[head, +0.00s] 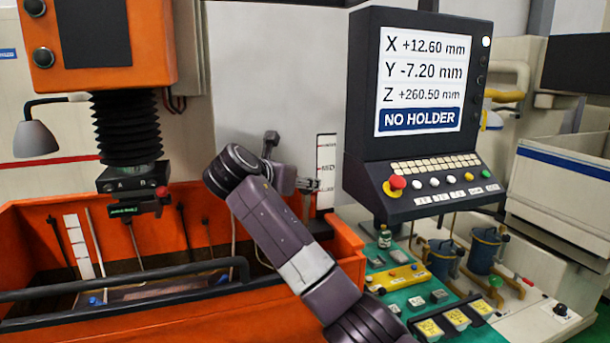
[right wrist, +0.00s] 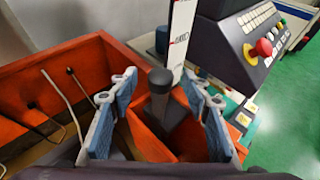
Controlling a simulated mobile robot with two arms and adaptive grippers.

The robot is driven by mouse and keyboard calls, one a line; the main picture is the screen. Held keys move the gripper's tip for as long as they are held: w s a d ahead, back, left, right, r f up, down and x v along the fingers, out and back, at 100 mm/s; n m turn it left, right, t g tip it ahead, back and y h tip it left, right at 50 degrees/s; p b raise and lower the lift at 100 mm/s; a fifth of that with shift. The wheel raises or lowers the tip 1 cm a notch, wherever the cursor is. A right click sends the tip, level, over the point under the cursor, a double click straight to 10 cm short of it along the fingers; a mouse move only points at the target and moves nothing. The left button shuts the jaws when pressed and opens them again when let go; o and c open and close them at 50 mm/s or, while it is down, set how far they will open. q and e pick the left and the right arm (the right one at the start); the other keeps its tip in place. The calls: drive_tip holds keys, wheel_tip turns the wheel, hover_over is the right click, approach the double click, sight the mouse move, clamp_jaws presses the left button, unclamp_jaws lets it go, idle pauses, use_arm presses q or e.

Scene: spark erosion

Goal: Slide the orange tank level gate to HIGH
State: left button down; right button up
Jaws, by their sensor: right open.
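The orange tank (head: 150,325) fills the lower left of the head view, and its wall also shows in the right wrist view (right wrist: 88,58). A dark grey post with a round-topped knob (right wrist: 160,82), which looks like the level gate handle, stands at the tank's corner. A white scale plate (head: 326,150) marked MID rises behind it. My right gripper (head: 310,185) is at the scale, its blue-padded fingers (right wrist: 158,95) open on either side of the post, with gaps visible. The gate's exact level is hard to read. My left gripper is out of view.
A control console (head: 415,185) with a screen reading NO HOLDER and a red stop button stands right of my arm. A green mat (head: 400,300) with small parts lies below it. The orange machine head (head: 100,45) hangs over the tank at left.

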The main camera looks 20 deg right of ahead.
drive_tip(key=x, duration=0.3)
drive_tip(key=shift+w+d+f+p, duration=0.1)
drive_tip(key=shift+p, duration=0.25)
drive_tip(key=shift+w+d+f, duration=0.15)
drive_tip(key=c, duration=0.8)
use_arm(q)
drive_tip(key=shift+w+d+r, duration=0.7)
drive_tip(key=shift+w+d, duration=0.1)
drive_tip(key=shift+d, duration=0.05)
use_arm(e)
clamp_jaws()
